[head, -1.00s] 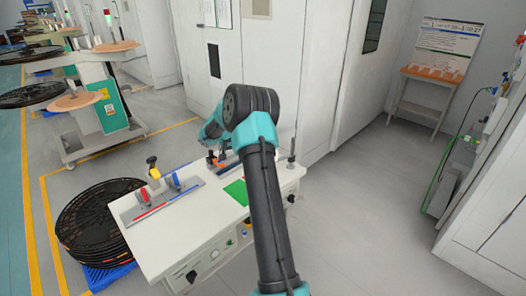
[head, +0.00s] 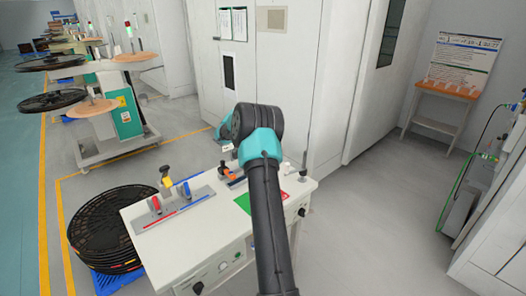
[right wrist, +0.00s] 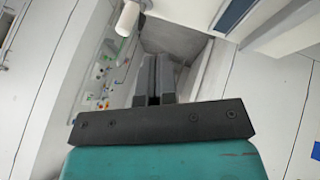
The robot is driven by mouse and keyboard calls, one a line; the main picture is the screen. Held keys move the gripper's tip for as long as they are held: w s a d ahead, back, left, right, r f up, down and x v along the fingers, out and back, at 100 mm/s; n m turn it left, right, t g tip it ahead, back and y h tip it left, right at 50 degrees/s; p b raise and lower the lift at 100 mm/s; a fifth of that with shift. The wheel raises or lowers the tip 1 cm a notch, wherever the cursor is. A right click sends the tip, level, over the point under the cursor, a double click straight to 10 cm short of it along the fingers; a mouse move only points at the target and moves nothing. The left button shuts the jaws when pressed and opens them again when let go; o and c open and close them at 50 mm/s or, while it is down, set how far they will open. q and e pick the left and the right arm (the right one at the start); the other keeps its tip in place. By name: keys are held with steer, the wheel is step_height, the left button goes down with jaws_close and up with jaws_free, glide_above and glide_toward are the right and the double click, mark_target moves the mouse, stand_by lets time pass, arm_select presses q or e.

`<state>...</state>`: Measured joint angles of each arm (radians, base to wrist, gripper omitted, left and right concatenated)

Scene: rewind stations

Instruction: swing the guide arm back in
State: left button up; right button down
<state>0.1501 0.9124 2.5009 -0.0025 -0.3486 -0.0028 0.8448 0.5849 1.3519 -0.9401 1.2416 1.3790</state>
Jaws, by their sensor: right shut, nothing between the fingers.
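The white rewind table (head: 195,250) stands in front of me. A metal rail with red (head: 155,204) and blue (head: 185,190) clamps lies on its left part, and a yellow-topped black post (head: 166,176) stands behind it. An orange handle (head: 228,172) sits on a second rail at the back. I cannot tell which part is the guide arm. My right gripper (right wrist: 154,65) is shut and empty in the right wrist view, with a white cylinder (right wrist: 128,18) beyond its tips. In the head view my right arm hides the gripper. My left gripper is not in view.
A stack of black reels (head: 105,220) on a blue pallet stands left of the table. White cabinets (head: 270,80) stand close behind.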

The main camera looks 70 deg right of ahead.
steer(key=s+d+f, duration=0.2)
steer(key=s+f, duration=0.4)
steer(key=s, duration=0.2)
steer(key=shift+f, duration=0.15)
steer(key=shift+w, duration=0.1)
